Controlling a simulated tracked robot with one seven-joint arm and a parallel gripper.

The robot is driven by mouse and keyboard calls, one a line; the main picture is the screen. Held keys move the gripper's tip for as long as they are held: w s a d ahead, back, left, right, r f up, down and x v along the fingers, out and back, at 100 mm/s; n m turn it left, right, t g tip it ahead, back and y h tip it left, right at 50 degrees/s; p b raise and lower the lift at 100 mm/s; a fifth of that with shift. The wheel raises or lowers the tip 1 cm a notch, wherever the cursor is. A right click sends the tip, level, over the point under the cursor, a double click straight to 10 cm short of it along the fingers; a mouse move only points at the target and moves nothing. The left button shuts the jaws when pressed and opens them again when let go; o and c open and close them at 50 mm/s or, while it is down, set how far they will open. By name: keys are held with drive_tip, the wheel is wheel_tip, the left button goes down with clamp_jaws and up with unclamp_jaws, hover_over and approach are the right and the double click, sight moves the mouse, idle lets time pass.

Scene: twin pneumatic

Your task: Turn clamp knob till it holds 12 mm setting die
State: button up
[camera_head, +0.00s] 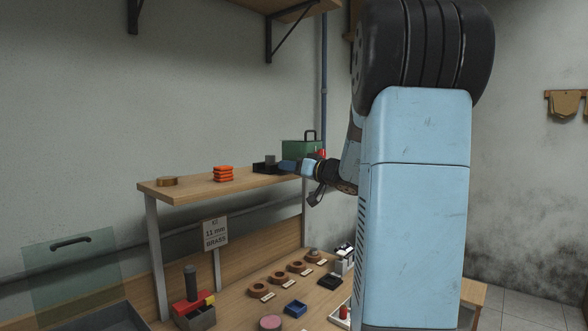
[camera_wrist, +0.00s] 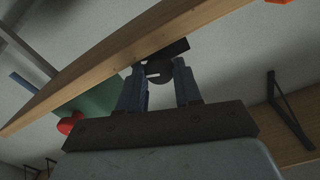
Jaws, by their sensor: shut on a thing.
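My gripper (camera_head: 287,165) is at the right end of the raised shelf, beside a low black holder (camera_head: 262,168) with a small dark grey block (camera_head: 270,159) on it. In the wrist view, the two fingers of my gripper (camera_wrist: 158,77) are shut on a dark round piece (camera_wrist: 158,68), which looks like a knob. A black part (camera_wrist: 178,48) lies just beyond it, against the shelf. I cannot tell whether the grey block is the 12 mm setting die, or whether it is held tight.
The wooden shelf (camera_head: 205,187) carries orange blocks (camera_head: 223,174), a round wooden piece (camera_head: 167,181) and a green box (camera_head: 300,148). Several rings (camera_head: 279,279) and a red-and-grey fixture (camera_head: 193,306) stand on the bench below.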

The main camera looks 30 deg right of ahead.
drive_tip(key=shift+d, duration=0.2)
drive_tip(key=o, duration=1)
drive_tip(key=shift+o, duration=0.2)
drive_tip(key=v, duration=1.3)
drive_tip(key=shift+s, duration=0.4)
